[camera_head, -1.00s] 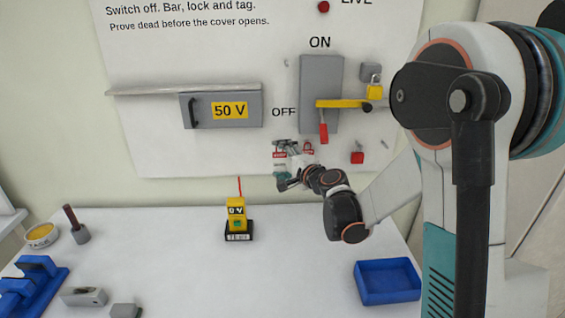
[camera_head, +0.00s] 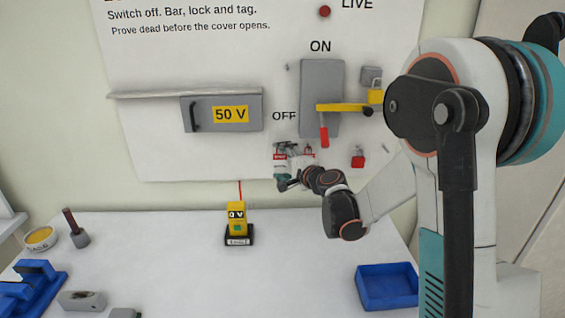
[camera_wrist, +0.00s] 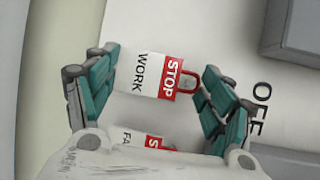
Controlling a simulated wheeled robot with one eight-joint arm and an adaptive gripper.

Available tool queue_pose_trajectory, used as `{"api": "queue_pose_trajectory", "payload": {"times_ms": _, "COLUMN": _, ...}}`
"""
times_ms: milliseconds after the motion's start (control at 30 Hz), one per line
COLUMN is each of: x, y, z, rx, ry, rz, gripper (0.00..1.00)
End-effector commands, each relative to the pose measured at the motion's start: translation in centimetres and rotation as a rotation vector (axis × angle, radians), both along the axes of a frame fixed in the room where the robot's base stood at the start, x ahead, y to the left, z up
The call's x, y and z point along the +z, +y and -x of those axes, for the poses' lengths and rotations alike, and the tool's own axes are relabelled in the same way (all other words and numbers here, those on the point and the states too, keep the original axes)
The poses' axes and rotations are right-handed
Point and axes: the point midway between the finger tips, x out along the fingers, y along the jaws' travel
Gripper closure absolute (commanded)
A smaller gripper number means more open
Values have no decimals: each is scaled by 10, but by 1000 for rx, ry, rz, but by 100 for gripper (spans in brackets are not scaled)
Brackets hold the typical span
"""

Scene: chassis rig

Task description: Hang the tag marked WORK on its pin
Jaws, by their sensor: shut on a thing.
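The white WORK tag (camera_wrist: 137,75) has a red STOP band and a red loop at one end. In the wrist view it lies between the two teal fingers of my gripper (camera_wrist: 162,64), which is shut on it. In the head view the tag (camera_head: 281,168) is small at the panel's lower edge, with my gripper (camera_head: 286,177) at it. A second tag (camera_wrist: 140,138), reading "FA", is beside it, partly hidden by my gripper. I cannot make out the pin or whether the tag touches it.
A grey switch box (camera_head: 320,85) with a yellow bar (camera_head: 342,107) and red handle (camera_head: 324,137) is above right. A red item (camera_head: 358,162) hangs to the right. A yellow meter (camera_head: 237,213) and blue tray (camera_head: 388,287) stand on the table, with clear room between them.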

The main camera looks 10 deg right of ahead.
Motion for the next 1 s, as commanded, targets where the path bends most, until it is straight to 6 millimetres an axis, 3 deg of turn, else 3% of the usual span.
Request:
{"api": "queue_pose_trajectory", "payload": {"times_ms": 167, "x": 0, "y": 0, "z": 0, "rx": 0, "ry": 0, "rz": 0, "gripper": 36}}
{"api": "queue_pose_trajectory", "payload": {"times_ms": 200, "x": 0, "y": 0, "z": 0, "rx": 0, "ry": 0, "rz": 0, "gripper": 23}}
{"api": "queue_pose_trajectory", "payload": {"times_ms": 300, "x": 0, "y": 0, "z": 0, "rx": 0, "ry": 0, "rz": 0, "gripper": 2}}
{"api": "queue_pose_trajectory", "payload": {"times_ms": 767, "x": 0, "y": -1, "z": 2, "rx": 0, "ry": 0, "rz": 0, "gripper": 2}}
{"api": "queue_pose_trajectory", "payload": {"times_ms": 1000, "x": 6, "y": -10, "z": 32, "rx": -2, "ry": 0, "rz": -1, "gripper": 2}}
